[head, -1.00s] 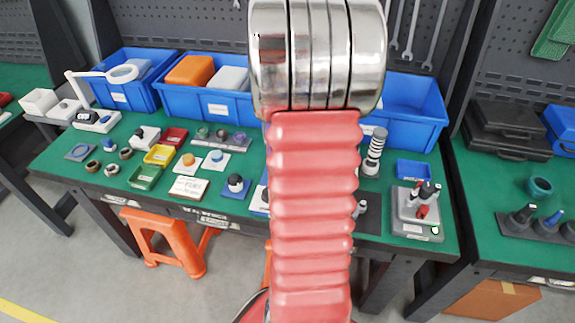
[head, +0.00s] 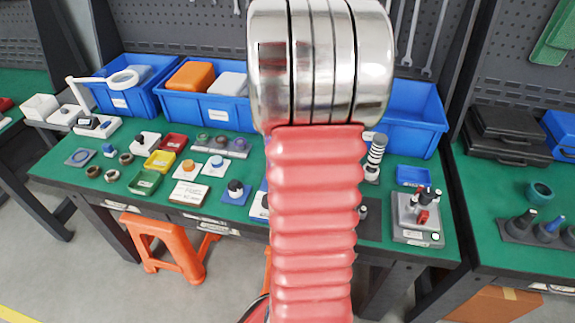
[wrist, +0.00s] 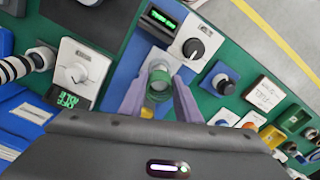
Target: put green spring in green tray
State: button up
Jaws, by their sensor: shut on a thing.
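My gripper (wrist: 158,92) shows in the wrist view with two purple fingers, shut on the green spring (wrist: 158,84). The spring looks like a short green ring and is held over a blue mat. I cannot tell its height above the mat. In the head view my arm covers the gripper and the spring. The green tray (head: 145,182) is a small open tray at the front left of the table. It also shows at the right of the wrist view (wrist: 293,118).
A yellow tray (head: 160,159) and a red tray (head: 174,142) stand behind the green tray. Several rings and buttons surround the trays. A black-knobbed device (wrist: 187,45) stands close to my gripper. Blue bins (head: 205,105) line the back.

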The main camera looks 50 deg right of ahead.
jog(key=shift+r, duration=1.95)
jog(key=shift+s, duration=0.2)
